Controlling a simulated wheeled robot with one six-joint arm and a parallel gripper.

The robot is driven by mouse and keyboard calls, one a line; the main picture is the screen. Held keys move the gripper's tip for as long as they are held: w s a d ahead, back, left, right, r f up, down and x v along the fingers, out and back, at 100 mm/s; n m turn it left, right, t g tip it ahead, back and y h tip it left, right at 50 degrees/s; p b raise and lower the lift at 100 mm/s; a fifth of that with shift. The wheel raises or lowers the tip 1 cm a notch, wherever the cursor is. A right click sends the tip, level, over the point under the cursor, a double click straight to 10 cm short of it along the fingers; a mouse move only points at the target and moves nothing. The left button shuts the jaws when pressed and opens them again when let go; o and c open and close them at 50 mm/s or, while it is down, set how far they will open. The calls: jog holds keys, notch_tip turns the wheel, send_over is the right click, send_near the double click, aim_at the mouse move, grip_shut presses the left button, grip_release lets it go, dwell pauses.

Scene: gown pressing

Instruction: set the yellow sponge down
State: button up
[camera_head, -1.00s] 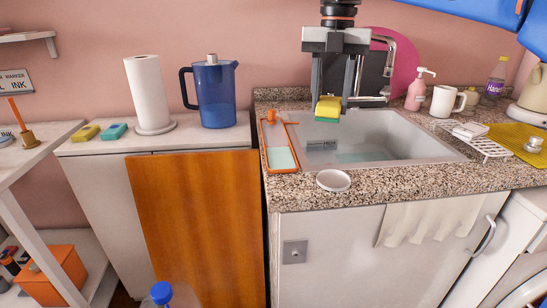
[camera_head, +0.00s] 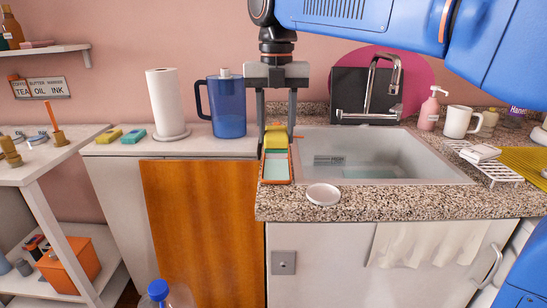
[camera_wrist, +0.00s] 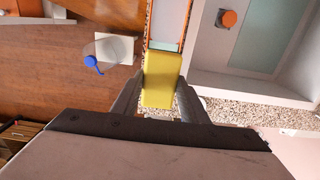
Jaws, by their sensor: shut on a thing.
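My gripper (camera_head: 276,128) is shut on a yellow sponge (camera_head: 276,138), with one finger on each side. In the wrist view, the sponge's yellow face (camera_wrist: 162,78) fills the space between the fingers of my gripper (camera_wrist: 160,92). The sponge is over the back part of a narrow orange-rimmed tray (camera_head: 264,172) with a pale green inside, left of the sink. The tray also shows beyond the sponge in the wrist view (camera_wrist: 187,22). I cannot tell whether the sponge touches the tray.
The sink (camera_head: 408,150) lies to the right, with a tap (camera_head: 370,85) behind. A white dish (camera_head: 323,194) sits in front on the granite counter. A blue jug (camera_head: 228,108) stands close to the left. Another yellow sponge (camera_head: 108,136) and a teal one (camera_head: 135,135) lie farther left.

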aim_at(277, 168)
jog(key=shift+f, duration=3)
jog(key=shift+d+f, duration=0.1)
jog(key=o, duration=1)
jog(key=shift+o, duration=0.2)
notch_tip(277, 168, up, 12)
jog(key=shift+r, duration=0.1)
